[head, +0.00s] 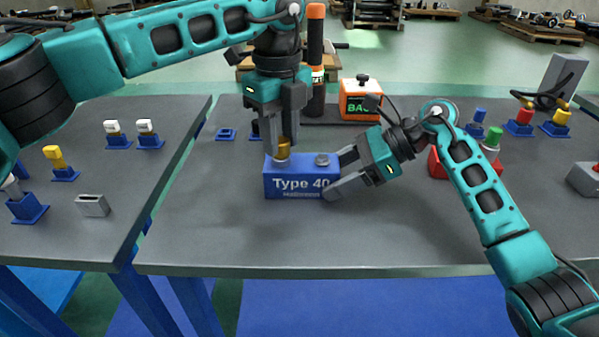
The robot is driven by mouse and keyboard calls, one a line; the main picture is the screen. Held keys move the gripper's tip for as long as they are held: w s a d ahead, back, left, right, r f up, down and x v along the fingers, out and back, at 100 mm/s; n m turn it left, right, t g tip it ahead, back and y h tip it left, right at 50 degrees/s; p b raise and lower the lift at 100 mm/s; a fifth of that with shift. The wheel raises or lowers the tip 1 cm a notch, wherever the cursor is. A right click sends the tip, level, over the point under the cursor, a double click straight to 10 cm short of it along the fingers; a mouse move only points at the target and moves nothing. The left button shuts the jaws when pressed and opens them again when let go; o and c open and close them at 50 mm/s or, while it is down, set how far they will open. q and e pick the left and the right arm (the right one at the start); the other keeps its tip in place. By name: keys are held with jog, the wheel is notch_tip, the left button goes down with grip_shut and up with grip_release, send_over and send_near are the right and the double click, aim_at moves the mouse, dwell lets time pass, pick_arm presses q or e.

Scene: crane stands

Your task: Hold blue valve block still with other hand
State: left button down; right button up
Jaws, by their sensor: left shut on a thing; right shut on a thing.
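The blue valve block (285,188) marked "Type 40" stands upright on the grey table. A brass-coloured fitting (283,146) sits at the left of its top, and a grey round cap (322,160) at the right of its top. My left gripper (284,138) points down from above and is shut on the brass fitting. My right gripper (340,177) comes from the right and is shut on the right end of the block, one finger in front and one behind. Its fingers hide part of that end.
An orange box (361,98) and a dark cylinder with an orange top (316,60) stand behind. Small blue stands hold white (147,130), yellow (54,158) and red (524,115) pieces on both sides. A gap splits the left table from the middle one. The table front is clear.

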pick_arm(q)
jog(key=shift+r, duration=0.15)
jog(key=n, duration=0.5)
jog(key=n, duration=0.5)
dwell(0.4)
jog(key=c, duration=0.7)
grip_release()
jog(key=shift+c, duration=0.8)
